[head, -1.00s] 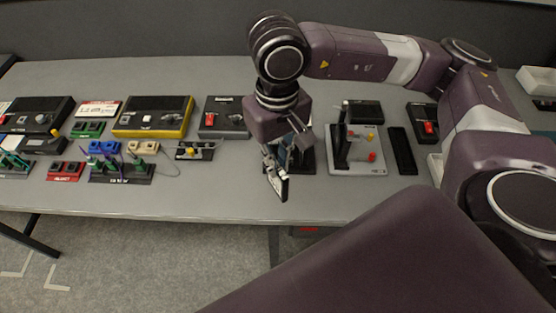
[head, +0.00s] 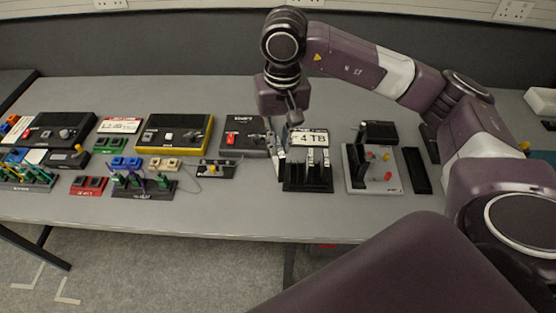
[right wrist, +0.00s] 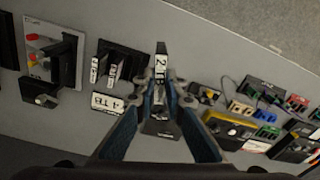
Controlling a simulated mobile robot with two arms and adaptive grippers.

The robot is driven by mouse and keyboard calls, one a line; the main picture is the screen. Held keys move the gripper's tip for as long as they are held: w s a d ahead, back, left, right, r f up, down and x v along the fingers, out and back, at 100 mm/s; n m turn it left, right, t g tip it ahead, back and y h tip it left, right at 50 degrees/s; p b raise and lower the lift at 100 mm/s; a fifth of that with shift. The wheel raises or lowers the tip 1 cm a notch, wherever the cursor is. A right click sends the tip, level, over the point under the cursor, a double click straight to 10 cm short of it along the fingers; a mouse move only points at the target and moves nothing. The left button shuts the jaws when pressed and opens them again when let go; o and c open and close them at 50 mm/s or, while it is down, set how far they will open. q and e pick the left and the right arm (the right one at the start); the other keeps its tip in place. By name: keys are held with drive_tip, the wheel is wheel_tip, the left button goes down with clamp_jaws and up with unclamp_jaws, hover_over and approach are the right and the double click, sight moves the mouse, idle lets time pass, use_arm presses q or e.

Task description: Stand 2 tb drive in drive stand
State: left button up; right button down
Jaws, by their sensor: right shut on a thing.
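My right gripper (head: 279,162) is shut on the 2 TB drive, just left of the drive stand in the head view. In the right wrist view the same gripper (right wrist: 159,88) pinches the drive (right wrist: 160,70), a slim dark piece with a white label starting with "2". In the head view the fingers mostly hide the drive. The black drive stand (head: 308,187) holds upright dark pieces with white labels, and a "4 TB" sign lies behind it. The stand (right wrist: 122,55) is left of the held drive in the right wrist view, apart from it. My left gripper is not in view.
A grey board with a black upright and coloured knobs (head: 392,182) stands right of the stand. A black box with a red switch (head: 233,137) and a small switch block (head: 215,170) are to the left. Bare table lies in front of the stand.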

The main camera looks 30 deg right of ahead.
drive_tip(key=w+d+m+p, duration=0.25)
drive_tip(key=w+d, duration=0.35)
drive_tip(key=d, duration=0.3)
use_arm(q)
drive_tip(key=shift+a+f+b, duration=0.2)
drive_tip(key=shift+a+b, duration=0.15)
drive_tip(key=shift+b, duration=1.35)
use_arm(e)
wheel_tip(320, 180, down, 11)
drive_tip(key=shift+a+f+m, duration=0.15)
drive_tip(key=shift+m, duration=0.3)
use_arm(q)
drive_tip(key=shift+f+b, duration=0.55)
use_arm(e)
drive_tip(key=shift+s, duration=0.15)
use_arm(q)
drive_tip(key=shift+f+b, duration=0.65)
drive_tip(key=shift+b, duration=0.05)
use_arm(e)
drive_tip(key=shift+f, duration=0.6)
use_arm(q)
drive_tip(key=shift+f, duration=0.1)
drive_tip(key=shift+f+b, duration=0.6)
drive_tip(key=shift+b, duration=0.05)
use_arm(e)
drive_tip(key=shift+f, duration=0.6)
